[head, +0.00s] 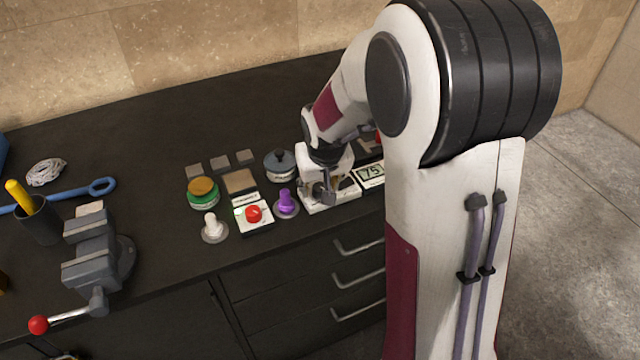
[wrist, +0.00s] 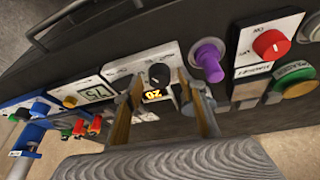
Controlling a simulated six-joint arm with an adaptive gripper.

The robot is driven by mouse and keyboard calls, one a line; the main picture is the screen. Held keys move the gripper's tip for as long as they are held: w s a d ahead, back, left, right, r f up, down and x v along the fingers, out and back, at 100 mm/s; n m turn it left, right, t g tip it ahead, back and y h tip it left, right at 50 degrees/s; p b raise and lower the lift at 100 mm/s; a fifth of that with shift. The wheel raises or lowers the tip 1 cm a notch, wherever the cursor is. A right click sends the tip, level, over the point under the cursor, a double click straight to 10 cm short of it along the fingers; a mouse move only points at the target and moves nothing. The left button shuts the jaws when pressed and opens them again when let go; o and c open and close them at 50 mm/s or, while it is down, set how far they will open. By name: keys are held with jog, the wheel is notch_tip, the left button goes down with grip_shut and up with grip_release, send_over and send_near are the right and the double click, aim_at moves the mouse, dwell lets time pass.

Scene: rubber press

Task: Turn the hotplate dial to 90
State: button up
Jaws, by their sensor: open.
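The hotplate dial (wrist: 158,73) is a small black knob on a white panel (wrist: 134,68), seen between my fingertips in the wrist view. Orange lit digits (wrist: 158,94) show just below it; they look like 20, but the tilted view makes the reading uncertain. My gripper (wrist: 160,82) is open, with one finger on each side of the dial in the picture. I cannot tell whether either finger touches it. In the head view my gripper (head: 322,194) points down over the white panel (head: 343,192) and hides the dial.
A purple knob (head: 286,203) and a red button on a white box (head: 253,214) stand left of my gripper. A panel reading 75 (head: 370,173) lies close on its right. A dark lidded pot (head: 280,165) is behind. A vise (head: 97,252) stands far left.

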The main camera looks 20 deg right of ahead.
jog(key=c, duration=1.1)
jog(key=shift+m+h, duration=0.3)
jog(key=shift+m, duration=0.4)
jog(key=o, duration=1.1)
jog(key=shift+r, duration=0.1)
jog(key=v, duration=1.1)
jog(key=shift+a+r, duration=0.15)
jog(key=shift+r, duration=0.2)
